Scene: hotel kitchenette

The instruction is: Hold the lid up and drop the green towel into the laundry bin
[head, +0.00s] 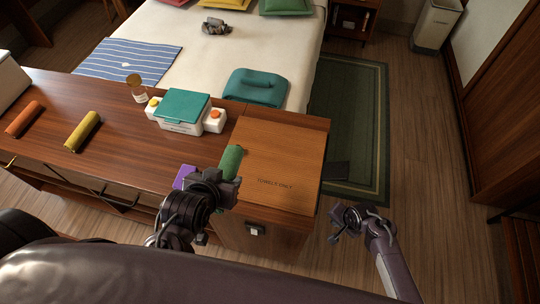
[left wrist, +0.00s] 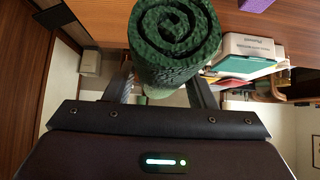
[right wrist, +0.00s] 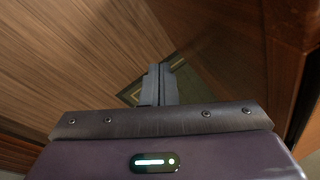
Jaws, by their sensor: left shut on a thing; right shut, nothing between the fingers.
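The green towel (head: 231,161) is rolled up and held in my left gripper (head: 228,182), above the near left edge of the laundry bin. In the left wrist view the rolled towel (left wrist: 174,40) sits between the two fingers. The laundry bin (head: 240,238) is a wooden box at the right end of the counter. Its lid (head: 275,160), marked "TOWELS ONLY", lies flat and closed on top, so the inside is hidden. My right gripper (head: 349,218) is shut and empty, to the right of the bin and apart from it; its closed fingers (right wrist: 158,85) show in the right wrist view.
The counter (head: 110,135) carries an orange roll (head: 24,118), a yellow roll (head: 82,131), a purple item (head: 184,177), a white box with a teal lid (head: 183,110), and bottles. A bed (head: 170,50) stands behind.

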